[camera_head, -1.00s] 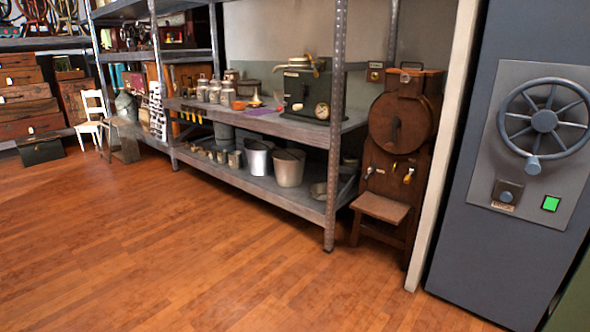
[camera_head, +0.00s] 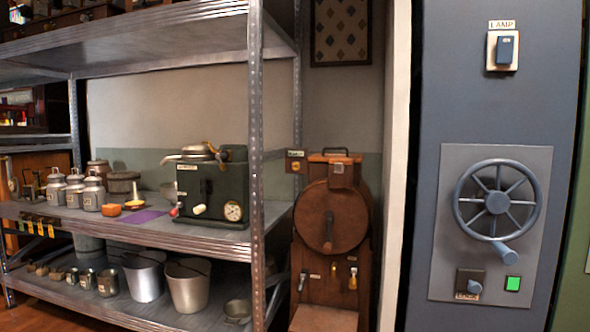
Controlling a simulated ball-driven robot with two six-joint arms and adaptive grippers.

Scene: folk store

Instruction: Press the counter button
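No control in view carries a label I can read as "counter". A small brown wall box (camera_head: 296,161) with a pale label and a knob-like centre is beside the shelf post, left of the wooden machine. A lamp switch (camera_head: 502,47) is above the panel. Neither of my grippers is in view.
A metal shelf (camera_head: 150,235) fills the left, with a dark green machine (camera_head: 213,187), canisters and buckets. A brown wooden machine (camera_head: 333,217) stands between the shelf and a white wall edge (camera_head: 395,160). Little floor shows, at lower left.

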